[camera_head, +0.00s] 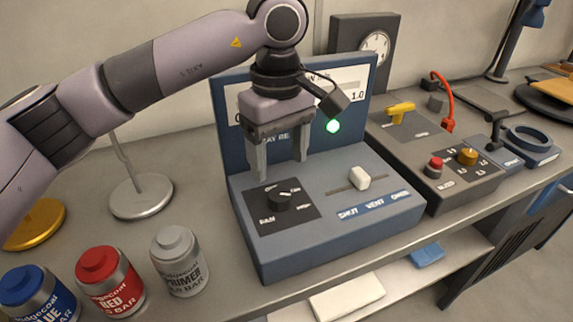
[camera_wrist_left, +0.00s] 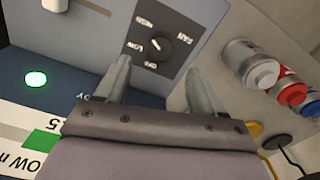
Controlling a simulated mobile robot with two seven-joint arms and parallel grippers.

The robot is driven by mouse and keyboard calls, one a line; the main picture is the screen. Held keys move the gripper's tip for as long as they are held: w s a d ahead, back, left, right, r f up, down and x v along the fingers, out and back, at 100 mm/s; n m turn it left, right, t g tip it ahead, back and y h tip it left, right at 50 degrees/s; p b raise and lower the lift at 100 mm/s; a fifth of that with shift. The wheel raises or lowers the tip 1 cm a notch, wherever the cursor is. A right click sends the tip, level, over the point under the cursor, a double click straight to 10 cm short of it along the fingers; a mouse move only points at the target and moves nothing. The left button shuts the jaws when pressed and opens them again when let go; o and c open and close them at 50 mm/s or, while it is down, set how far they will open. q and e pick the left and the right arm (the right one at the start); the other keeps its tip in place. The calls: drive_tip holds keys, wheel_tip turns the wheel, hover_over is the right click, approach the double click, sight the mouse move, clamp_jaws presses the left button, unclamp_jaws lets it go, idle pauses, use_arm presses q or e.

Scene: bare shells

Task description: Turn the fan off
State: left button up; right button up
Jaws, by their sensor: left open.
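The fan knob (camera_head: 281,199) is a dark dial on a black plate at the front left of the blue-grey console. A pale mark shows on its top, but I cannot tell for sure which setting it points to. In the left wrist view the knob (camera_wrist_left: 157,46) has HIGH, LOW and OFF lettering around it. My left gripper (camera_head: 281,168) is open, pointing down above and slightly behind the knob, apart from it. In the left wrist view its fingers (camera_wrist_left: 158,66) stand on either side, with the knob beyond the gap. My right gripper is not in view.
The console (camera_head: 350,230) carries a white slider (camera_head: 359,178), a green lamp (camera_head: 333,127) and an upright display panel. Blue, red (camera_head: 108,282) and grey (camera_head: 180,262) jars stand at front left. A second control box (camera_head: 455,187) stands to the right.

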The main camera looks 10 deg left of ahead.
sight(280, 194)
use_arm(q)
drive_tip(key=shift+w+f, duration=0.15)
drive_tip(key=f, duration=0.3)
drive_tip(key=f+p, duration=0.1)
drive_tip(key=f, duration=0.2)
drive_tip(key=shift+s+f, duration=0.2)
drive_tip(key=shift+f, duration=0.15)
drive_tip(key=c, duration=1.1)
